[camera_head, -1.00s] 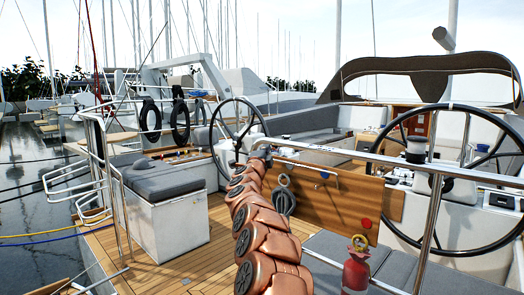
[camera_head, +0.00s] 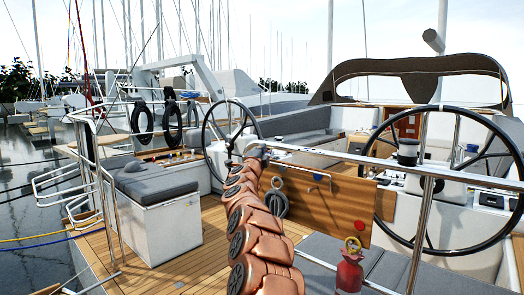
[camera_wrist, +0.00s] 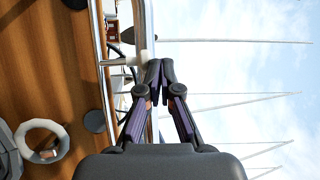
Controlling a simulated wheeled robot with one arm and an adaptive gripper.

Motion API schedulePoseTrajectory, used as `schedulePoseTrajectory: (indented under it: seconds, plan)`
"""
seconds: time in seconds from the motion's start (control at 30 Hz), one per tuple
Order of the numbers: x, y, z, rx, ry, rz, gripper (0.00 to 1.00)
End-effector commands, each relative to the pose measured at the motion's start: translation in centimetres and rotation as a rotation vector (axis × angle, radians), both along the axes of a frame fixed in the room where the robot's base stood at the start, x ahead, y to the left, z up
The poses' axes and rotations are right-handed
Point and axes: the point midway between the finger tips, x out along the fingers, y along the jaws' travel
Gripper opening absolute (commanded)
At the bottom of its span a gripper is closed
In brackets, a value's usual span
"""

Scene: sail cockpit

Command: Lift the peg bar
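A wooden panel (camera_head: 330,208) stands in the cockpit with a thin metal bar (camera_head: 301,172) along its upper part, a blue knob, and a dark coil hanging at its left. I cannot tell for certain which part is the peg bar. My gripper (camera_wrist: 160,72) shows in the wrist view with its two fingertips close together and nothing visible between them. In the head view my copper arm ends close to the left end of a steel rail, in front of the panel. Whether the gripper touches the rail or bar is not clear.
The steel rail (camera_head: 385,164) crosses the foreground on an upright post. A large wheel (camera_head: 457,250) stands right, a smaller wheel (camera_head: 204,139) left. A red bottle (camera_head: 349,272) is near the front. A cushioned white box (camera_head: 152,220) stands left; wooden deck (camera_head: 195,256) lies open beside it.

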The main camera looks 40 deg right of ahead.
Motion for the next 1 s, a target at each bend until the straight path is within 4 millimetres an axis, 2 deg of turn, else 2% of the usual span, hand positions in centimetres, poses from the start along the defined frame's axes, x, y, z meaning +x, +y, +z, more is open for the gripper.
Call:
schedulePoseTrajectory:
  seconds: [0.17,0.47,1.0]
  plan:
    - [-0.2,0.5,-0.6,0.005,0.005,0.002,0.0]
    - [-1.6,2.7,-0.1,0.003,0.0,0.001,0.0]
    - [-5.0,6.3,0.4,0.0,-0.002,-0.005,0.0]
